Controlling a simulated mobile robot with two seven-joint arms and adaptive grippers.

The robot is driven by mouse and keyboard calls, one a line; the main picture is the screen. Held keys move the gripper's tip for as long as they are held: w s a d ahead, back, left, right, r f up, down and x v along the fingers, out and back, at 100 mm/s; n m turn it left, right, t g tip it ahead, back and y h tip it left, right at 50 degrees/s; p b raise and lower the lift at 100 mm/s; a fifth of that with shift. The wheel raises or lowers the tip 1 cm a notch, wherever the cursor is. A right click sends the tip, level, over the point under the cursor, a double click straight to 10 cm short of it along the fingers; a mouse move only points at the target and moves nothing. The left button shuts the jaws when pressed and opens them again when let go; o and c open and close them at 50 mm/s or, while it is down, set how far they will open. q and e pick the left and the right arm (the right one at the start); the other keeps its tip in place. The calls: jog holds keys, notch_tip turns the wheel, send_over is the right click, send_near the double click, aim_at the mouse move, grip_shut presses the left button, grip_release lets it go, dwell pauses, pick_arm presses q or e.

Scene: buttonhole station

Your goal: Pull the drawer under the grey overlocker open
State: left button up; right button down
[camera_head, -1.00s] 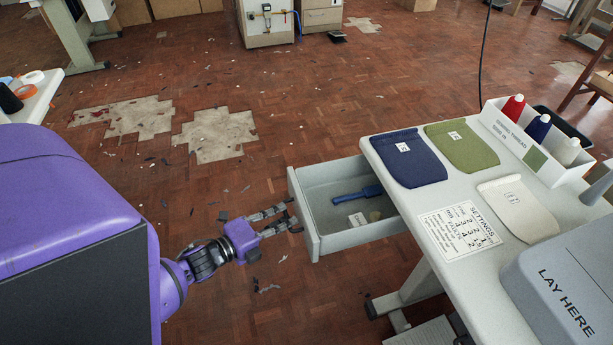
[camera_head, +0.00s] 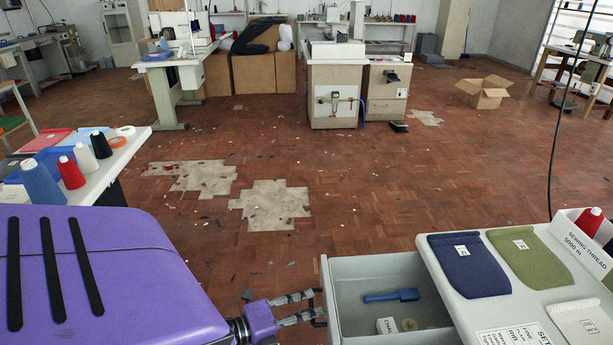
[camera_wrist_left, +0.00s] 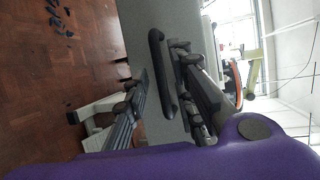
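The grey drawer (camera_head: 333,306) stands pulled out from under the white table, its inside showing. It holds a blue-handled tool (camera_head: 392,296), a small chalk box (camera_head: 386,326) and a small round beige piece (camera_head: 409,324). My left gripper (camera_head: 310,306) is at the drawer's front, on its left. In the left wrist view its fingers (camera_wrist_left: 160,82) are spread, with the black bar handle (camera_wrist_left: 157,62) of the drawer between them. A gap shows beside the handle, so it is not gripped. The overlocker and my right gripper are out of view.
Blue (camera_head: 468,266) and green (camera_head: 530,258) fabric pieces lie on the white table, by a sewing-thread box (camera_head: 584,244). Another table with thread cones (camera_head: 71,173) stands at left. The floor left of the drawer is clear apart from scraps and worn patches (camera_head: 271,206).

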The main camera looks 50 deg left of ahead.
pick_arm(q)
jog(key=v, duration=1.2)
dwell(0.6)
